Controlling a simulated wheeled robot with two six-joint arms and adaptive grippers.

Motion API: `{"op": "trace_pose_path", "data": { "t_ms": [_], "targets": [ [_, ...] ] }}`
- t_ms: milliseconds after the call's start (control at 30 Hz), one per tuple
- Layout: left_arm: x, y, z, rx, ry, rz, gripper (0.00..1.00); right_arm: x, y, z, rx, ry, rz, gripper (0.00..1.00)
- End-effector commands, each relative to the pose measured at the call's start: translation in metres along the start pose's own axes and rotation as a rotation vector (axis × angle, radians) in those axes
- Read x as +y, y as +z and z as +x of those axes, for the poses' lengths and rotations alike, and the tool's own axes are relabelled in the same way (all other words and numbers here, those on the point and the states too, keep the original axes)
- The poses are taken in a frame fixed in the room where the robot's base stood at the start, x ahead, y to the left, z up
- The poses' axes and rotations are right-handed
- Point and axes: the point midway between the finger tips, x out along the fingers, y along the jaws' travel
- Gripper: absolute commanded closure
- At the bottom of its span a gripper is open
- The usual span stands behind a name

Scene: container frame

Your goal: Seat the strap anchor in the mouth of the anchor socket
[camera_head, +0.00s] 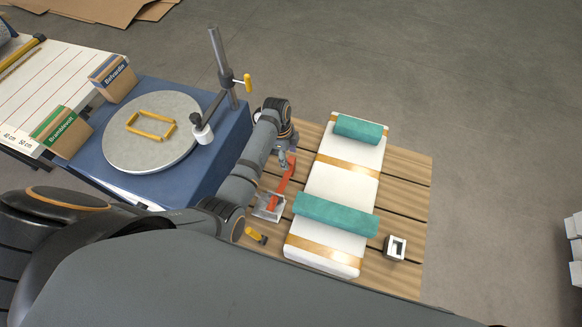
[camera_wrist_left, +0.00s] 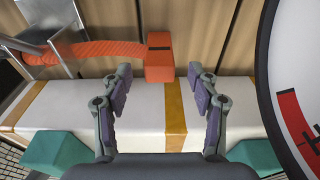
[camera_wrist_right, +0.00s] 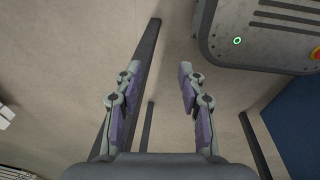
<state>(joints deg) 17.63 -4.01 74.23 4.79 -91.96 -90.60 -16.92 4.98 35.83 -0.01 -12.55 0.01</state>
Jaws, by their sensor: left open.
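The orange strap anchor (camera_wrist_left: 160,57) is a block on the end of an orange strap (camera_wrist_left: 98,50) that runs from a metal bracket. In the head view, the anchor (camera_head: 291,161) shows beside my left gripper (camera_head: 284,157). In the left wrist view, my left gripper (camera_wrist_left: 158,78) is open. The anchor lies ahead of the gap between its fingertips, not clasped. A pale block with a square dark opening (camera_head: 397,239), likely the anchor socket, stands at the pallet's lower right. My right gripper (camera_wrist_right: 158,70) is open and empty in its wrist view, out of the head view.
A white package (camera_head: 345,180) with tan bands and teal rolls (camera_head: 335,213) lies on the wooden pallet (camera_head: 405,180). The strap's metal bracket (camera_head: 268,207) is at left. A blue table (camera_head: 215,150) with a round disc and post stands beside it. A round dial (camera_wrist_left: 290,80) is close on the right.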

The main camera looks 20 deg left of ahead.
Motion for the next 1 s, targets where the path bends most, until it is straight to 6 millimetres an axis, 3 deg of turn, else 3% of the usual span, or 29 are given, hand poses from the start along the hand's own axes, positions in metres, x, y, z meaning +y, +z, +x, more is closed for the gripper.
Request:
{"op": "trace_pose_path", "data": {
  "t_ms": [100, 233, 533, 1000],
  "targets": [
    [0.001, -0.002, 0.018, 0.001, 0.005, 0.000, 0.40, -0.001, -0.012, -0.003, 0.019, -0.002, 0.002, 0.60],
    [0.000, -0.002, 0.041, 0.000, 0.004, -0.001, 0.40, -0.004, -0.005, -0.001, 0.007, -0.005, 0.003, 0.60],
    [0.000, -0.002, 0.049, 0.000, 0.000, -0.001, 0.40, -0.011, 0.013, -0.002, -0.021, -0.013, 0.005, 0.60],
    [0.000, -0.002, 0.049, 0.000, 0.001, -0.001, 1.00, -0.005, 0.006, -0.001, -0.010, -0.006, 0.002, 0.60]
  ]
}}
